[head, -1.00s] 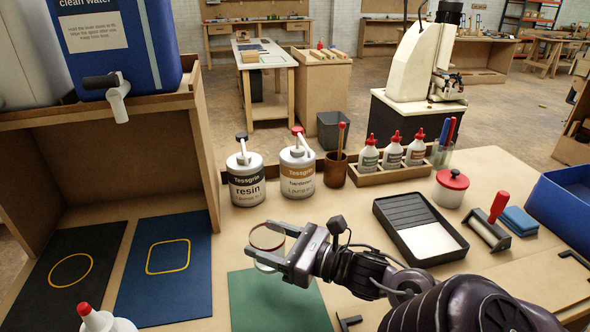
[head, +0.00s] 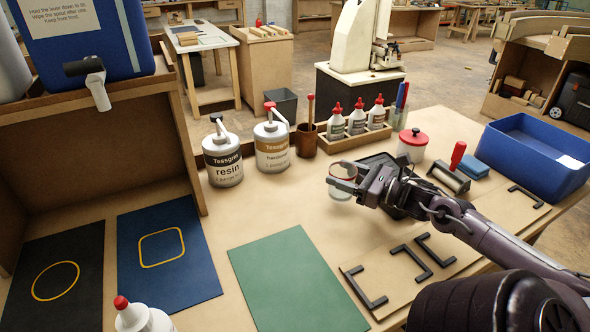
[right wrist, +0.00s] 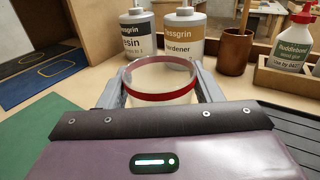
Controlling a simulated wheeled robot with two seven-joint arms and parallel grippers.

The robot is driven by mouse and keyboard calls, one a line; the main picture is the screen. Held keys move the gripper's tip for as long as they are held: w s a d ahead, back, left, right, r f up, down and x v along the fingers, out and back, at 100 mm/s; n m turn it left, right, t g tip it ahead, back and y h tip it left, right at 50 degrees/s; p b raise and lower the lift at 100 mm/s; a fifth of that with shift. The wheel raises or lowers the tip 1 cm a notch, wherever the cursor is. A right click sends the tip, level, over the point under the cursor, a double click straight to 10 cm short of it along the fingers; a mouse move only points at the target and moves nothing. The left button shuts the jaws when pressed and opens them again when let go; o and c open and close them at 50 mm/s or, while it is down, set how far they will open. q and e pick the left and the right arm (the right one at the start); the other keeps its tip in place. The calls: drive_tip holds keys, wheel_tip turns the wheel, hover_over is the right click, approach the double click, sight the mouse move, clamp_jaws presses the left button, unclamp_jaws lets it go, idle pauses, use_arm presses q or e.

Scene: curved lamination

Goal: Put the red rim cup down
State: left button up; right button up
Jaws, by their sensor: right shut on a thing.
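The red rim cup is a clear cup with a red band near its top; it shows in the head view (head: 341,184) and in the right wrist view (right wrist: 160,84). My right gripper (head: 344,180) is shut on it, with one finger on each side of the cup in the right wrist view. The cup is upright, right of and behind the green mat (head: 298,282). I cannot tell whether its base touches the table (head: 240,207). My left gripper is not in view.
The resin pump bottle (head: 222,158) and hardener pump bottle (head: 271,145) stand behind the cup. A black tray (head: 375,160) is partly hidden behind my right gripper. A board with black brackets (head: 412,262) lies at front right. Blue (head: 165,250) and black (head: 55,285) mats lie left.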

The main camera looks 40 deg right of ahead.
drive_tip(key=shift+f+x, duration=0.65)
drive_tip(key=shift+x, duration=1.95)
drive_tip(key=shift+f+x, duration=0.65)
drive_tip(key=shift+x, duration=2)
drive_tip(key=shift+f+x, duration=0.6)
drive_tip(key=shift+x, duration=2)
drive_tip(key=o, duration=1)
drive_tip(key=shift+c, duration=0.2)
drive_tip(key=shift+r, duration=0.3)
drive_tip(key=shift+s+f, duration=0.25)
drive_tip(key=shift+s, duration=0.05)
drive_tip(key=shift+v, duration=3.5)
